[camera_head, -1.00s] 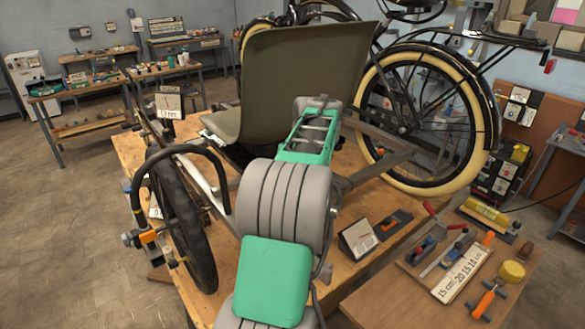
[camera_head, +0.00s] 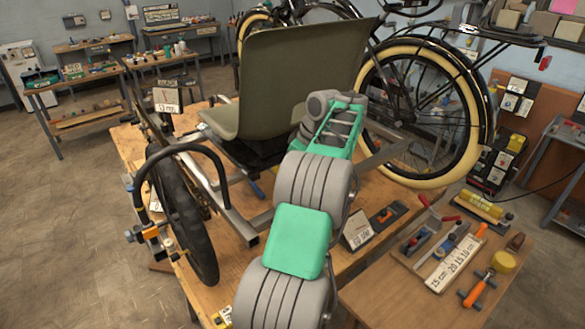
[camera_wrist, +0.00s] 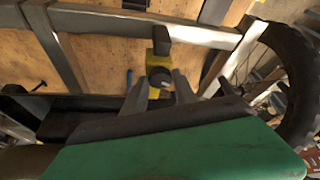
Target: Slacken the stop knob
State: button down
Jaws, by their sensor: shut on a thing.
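The lower part of the knob is hidden by the fingers and the dark gripper body. In the head view my arm and the seat (camera_head: 290,85) hide the knob and my gripper.
The trike stands on a wooden bench (camera_head: 135,150), its front wheel (camera_head: 185,220) at left. A small table (camera_head: 385,300) at right holds a ruler board (camera_head: 455,262) and tools. Floor at left is clear.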

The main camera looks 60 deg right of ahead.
dwell(0.3)
jog(key=c, duration=1)
grip_release()
